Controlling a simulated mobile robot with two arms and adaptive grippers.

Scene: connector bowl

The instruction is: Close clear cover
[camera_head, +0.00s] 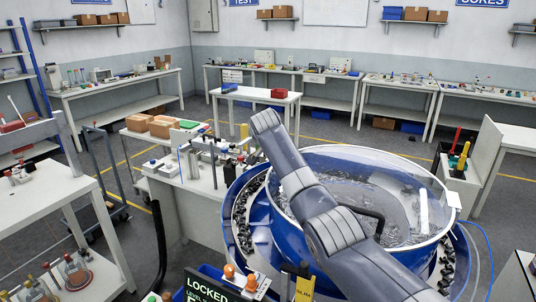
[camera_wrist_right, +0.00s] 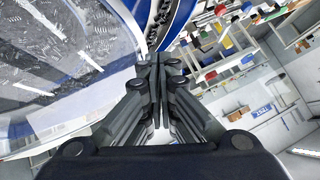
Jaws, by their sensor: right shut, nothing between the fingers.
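The clear cover (camera_head: 340,158) is a transparent round sheet with a pale rim and a black handle (camera_head: 372,214), seen over the blue bowl (camera_head: 290,222) in the head view. I cannot tell whether its rim rests fully on the bowl. It also shows at the left of the right wrist view (camera_wrist_right: 75,60), apart from the fingers in the picture. My right arm crosses in front of the cover and hides part of it. My right gripper (camera_wrist_right: 157,62) is shut and empty, pointing toward the bowl's outer blue edge; the arm hides it in the head view. My left gripper is out of view.
A black sign reading LOCKED (camera_head: 212,290) and a unit with orange knobs (camera_head: 240,279) stand in front of the bowl. A cluttered bench (camera_head: 200,180) stands at its left. A white cabinet (camera_head: 483,160) stands at the right.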

